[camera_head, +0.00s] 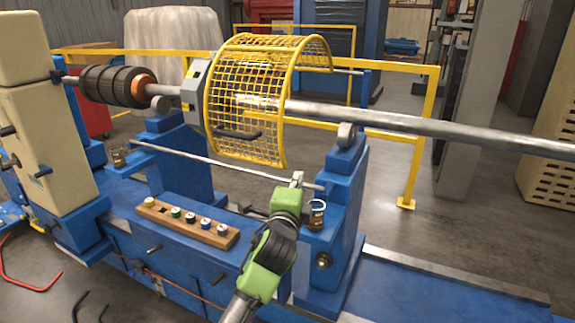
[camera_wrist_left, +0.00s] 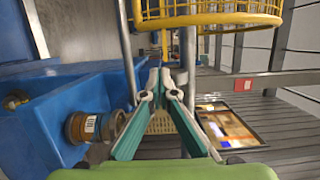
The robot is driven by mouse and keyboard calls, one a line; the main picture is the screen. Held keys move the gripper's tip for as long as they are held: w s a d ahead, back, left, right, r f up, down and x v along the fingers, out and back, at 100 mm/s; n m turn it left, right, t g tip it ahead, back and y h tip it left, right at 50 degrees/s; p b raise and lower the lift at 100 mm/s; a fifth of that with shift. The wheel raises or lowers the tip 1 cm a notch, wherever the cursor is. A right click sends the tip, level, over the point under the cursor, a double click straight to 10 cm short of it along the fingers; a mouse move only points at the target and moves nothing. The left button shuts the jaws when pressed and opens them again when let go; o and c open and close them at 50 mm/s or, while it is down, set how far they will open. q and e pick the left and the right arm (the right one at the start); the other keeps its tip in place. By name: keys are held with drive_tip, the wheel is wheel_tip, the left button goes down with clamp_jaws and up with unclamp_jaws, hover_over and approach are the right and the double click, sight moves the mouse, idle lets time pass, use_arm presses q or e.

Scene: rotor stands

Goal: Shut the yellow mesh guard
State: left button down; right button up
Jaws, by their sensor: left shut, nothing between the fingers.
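The yellow mesh guard (camera_head: 243,100) is a curved cage around the long steel shaft (camera_head: 420,122), in the upper middle of the head view. Its mesh front hangs before the shaft and carries a dark handle (camera_head: 237,134). A second curved mesh part reaches back at upper right; I cannot tell how far the guard is open. Its lower edge shows at the top of the left wrist view (camera_wrist_left: 210,14). My left gripper (camera_head: 297,178) is below and right of the guard, apart from it, near the thin rod. Its teal fingers (camera_wrist_left: 164,80) are shut and empty. My right gripper is not in view.
A blue stand (camera_head: 345,190) rises right of my left gripper. A thin steel rod (camera_head: 225,165) crosses below the guard. A wooden block with several coloured caps (camera_head: 187,221) lies on the blue bed. A small jar (camera_head: 317,214) stands beside my left arm. Yellow rails stand behind.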

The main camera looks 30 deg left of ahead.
use_arm(q)
drive_tip(key=w+a+p, duration=0.2)
drive_tip(key=w+a, duration=0.3)
drive_tip(key=shift+a+p, duration=0.35)
drive_tip(key=shift+p, duration=0.05)
drive_tip(key=shift+w+f, duration=0.1)
drive_tip(key=shift+w, duration=0.05)
